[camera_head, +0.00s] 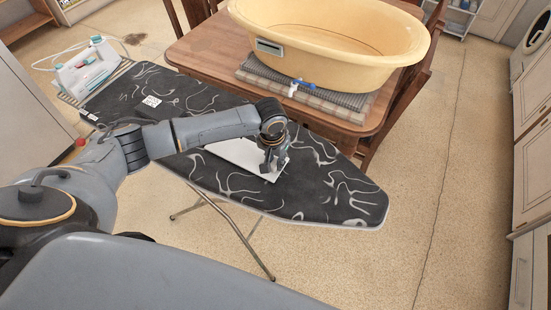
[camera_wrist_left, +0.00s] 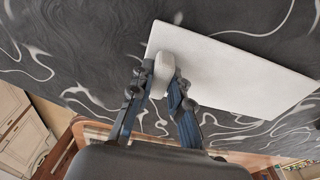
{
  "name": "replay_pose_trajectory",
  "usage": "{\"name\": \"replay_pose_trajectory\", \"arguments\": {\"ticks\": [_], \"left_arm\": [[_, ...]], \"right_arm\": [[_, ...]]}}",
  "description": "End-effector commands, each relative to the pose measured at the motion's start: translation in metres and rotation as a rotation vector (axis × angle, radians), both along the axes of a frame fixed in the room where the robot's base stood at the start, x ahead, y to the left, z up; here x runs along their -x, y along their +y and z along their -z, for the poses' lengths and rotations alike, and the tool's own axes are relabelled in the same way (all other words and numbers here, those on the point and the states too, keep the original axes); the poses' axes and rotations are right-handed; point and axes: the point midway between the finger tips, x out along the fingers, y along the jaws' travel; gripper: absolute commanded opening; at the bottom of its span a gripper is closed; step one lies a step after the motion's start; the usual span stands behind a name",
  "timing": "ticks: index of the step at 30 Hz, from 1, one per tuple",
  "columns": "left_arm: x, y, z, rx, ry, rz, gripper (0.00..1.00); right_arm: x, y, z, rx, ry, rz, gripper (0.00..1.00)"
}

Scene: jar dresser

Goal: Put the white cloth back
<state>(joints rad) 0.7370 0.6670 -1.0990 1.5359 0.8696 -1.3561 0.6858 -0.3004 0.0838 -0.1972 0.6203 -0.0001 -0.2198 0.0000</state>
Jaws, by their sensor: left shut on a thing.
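The white cloth (camera_head: 238,153) lies flat on the black patterned ironing board (camera_head: 330,205), toward its pointed end. My left gripper (camera_head: 272,168) reaches down onto the cloth's right part. In the left wrist view, the gripper (camera_wrist_left: 161,77) is shut on a raised, pinched bit at one edge of the white cloth (camera_wrist_left: 235,80). The rest of the cloth spreads flat on the board beyond the fingers. The arm hides part of the cloth in the head view. My right gripper is not in view.
A white and teal iron (camera_head: 88,68) stands at the board's far left end. A wooden table (camera_head: 205,45) behind carries a yellow basin (camera_head: 335,40) on folded fabrics (camera_head: 340,107). Cabinets (camera_head: 532,165) line the right. The floor between is clear.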

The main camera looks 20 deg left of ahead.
Motion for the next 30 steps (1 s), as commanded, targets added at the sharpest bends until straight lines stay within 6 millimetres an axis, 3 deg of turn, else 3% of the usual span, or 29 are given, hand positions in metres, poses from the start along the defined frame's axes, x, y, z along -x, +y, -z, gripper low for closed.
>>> {"name": "replay_pose_trajectory", "arguments": {"ticks": [11, 12, 15, 25, 30], "left_arm": [[0.0, 0.0, 0.005, 0.0, 0.0, 0.0, 0.0], [0.0, 0.0, 0.005, 0.0, -0.001, 0.0, 0.24], [0.0, 0.0, 0.005, 0.0, -0.001, 0.0, 0.41], [0.0, 0.0, 0.002, 0.0, -0.001, 0.0, 0.41], [0.002, 0.0, -0.017, 0.001, -0.003, 0.0, 0.41]], "right_arm": [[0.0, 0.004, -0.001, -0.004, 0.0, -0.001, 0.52], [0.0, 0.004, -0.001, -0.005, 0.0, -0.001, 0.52], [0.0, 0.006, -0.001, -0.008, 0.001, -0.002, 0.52], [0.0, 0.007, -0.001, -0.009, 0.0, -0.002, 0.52], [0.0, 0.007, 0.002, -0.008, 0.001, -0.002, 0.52]]}}
